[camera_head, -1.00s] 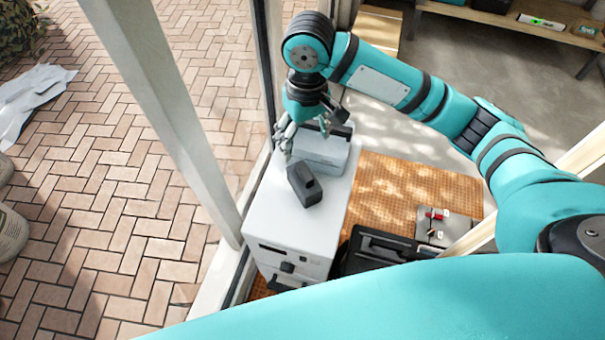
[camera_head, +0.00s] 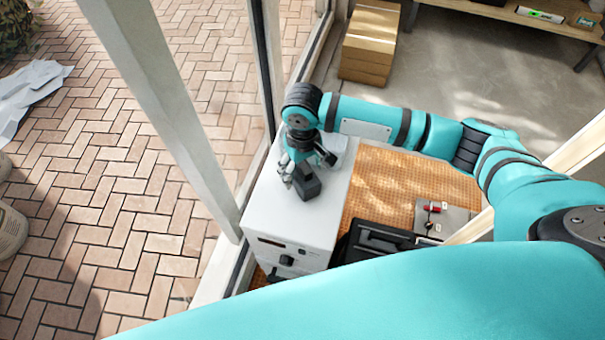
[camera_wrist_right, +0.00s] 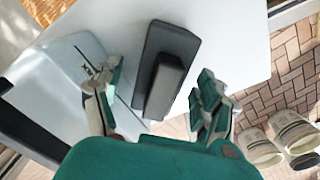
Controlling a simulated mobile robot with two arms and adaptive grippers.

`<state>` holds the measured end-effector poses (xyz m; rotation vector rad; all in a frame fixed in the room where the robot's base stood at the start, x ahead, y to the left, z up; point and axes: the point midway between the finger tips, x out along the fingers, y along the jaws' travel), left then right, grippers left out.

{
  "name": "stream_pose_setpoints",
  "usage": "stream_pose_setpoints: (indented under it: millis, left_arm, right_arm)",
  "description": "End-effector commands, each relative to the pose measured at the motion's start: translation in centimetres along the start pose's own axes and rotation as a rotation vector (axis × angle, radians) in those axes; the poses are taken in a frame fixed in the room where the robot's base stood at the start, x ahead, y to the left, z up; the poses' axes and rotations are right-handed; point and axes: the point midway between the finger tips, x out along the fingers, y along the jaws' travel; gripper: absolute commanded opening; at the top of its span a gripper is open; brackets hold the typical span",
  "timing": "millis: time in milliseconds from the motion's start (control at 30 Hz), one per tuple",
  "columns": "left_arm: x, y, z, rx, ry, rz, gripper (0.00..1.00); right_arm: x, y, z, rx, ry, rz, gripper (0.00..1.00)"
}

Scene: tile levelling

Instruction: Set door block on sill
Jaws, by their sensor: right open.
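A dark grey door block (camera_head: 308,188) lies on the white cabinet top (camera_head: 285,220). In the right wrist view the block (camera_wrist_right: 165,75) has a wide base with a narrower raised part. My right gripper (camera_head: 298,170) is over the block, with its fingers apart. In the wrist view the open fingers (camera_wrist_right: 158,98) stand on either side of the block, with gaps visible on both sides. A pale sill strip (camera_head: 213,290) runs along the foot of the glazed frame, left of the cabinet. My left gripper is out of view.
A light grey case (camera_wrist_right: 75,60) stands beside the block. White frame posts (camera_head: 180,110) rise close to the left of the cabinet. A black case (camera_head: 375,245) and an orange mat (camera_head: 405,190) are to the right. Brick paving (camera_head: 110,200) lies outside; cardboard boxes (camera_head: 368,45) stand behind.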

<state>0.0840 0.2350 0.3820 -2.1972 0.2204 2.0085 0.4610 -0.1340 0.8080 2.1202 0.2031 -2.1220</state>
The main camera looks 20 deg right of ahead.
Motion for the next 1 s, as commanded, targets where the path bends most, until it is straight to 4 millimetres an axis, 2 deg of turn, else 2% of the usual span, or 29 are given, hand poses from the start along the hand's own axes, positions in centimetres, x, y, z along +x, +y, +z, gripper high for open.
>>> stream_pose_setpoints:
  millis: [100,200,467,1000]
  left_arm:
    - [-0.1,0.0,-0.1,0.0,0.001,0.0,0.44]
    - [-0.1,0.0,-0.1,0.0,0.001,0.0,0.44]
    - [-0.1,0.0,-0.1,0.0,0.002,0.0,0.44]
    - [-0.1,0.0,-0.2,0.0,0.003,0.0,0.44]
  right_arm:
    - [1.8,-0.1,0.0,0.001,-0.001,0.001,0.75]
    - [2.6,-0.1,0.0,-0.001,0.0,0.001,0.75]
    - [2.8,-0.1,0.0,-0.001,0.002,0.0,0.75]
    - [2.8,-0.1,0.0,-0.001,0.002,0.0,0.04]
